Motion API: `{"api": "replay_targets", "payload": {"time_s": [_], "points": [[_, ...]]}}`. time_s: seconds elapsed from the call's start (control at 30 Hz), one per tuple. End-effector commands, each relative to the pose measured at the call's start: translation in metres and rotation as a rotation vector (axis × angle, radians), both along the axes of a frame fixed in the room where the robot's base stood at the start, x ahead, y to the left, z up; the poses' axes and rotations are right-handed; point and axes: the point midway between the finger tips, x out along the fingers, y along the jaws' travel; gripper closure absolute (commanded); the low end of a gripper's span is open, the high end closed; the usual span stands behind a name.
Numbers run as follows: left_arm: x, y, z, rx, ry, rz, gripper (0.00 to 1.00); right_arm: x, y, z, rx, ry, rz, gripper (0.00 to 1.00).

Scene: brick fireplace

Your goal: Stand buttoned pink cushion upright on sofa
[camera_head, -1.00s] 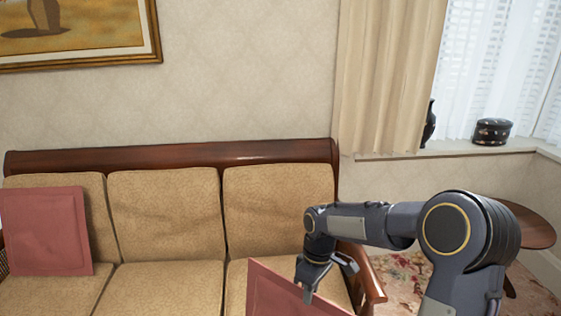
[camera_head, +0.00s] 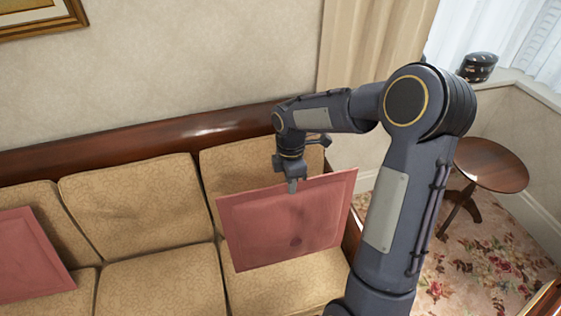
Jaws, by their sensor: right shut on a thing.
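A square pink cushion (camera_head: 270,228) with a dark button-like spot near its middle hangs over the right end of the sofa (camera_head: 150,290). My right gripper (camera_head: 292,186) is shut on its top edge from above. The cushion is roughly upright, its broad face toward me and its right side a little higher. It is in front of the right back cushion. I cannot tell whether its lower edge touches the seat. My left gripper is not in view.
Another pink cushion (camera_head: 28,255) leans at the sofa's left end. The middle seat is clear. My right arm hides part of the sofa's right armrest. A round wooden table (camera_head: 490,163) stands at the right on a flowered carpet (camera_head: 490,255).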

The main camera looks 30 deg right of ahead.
Motion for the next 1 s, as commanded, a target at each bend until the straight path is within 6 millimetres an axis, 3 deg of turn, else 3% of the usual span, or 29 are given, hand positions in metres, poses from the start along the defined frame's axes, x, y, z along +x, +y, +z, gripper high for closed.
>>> {"api": "replay_targets", "payload": {"time_s": [0.17,1.0], "points": [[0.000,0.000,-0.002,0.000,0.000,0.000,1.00,0.004,-0.002,-0.004,0.001,-0.001,0.011,1.00],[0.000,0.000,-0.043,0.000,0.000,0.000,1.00,0.076,-0.019,-0.081,0.001,0.000,0.008,1.00]]}}
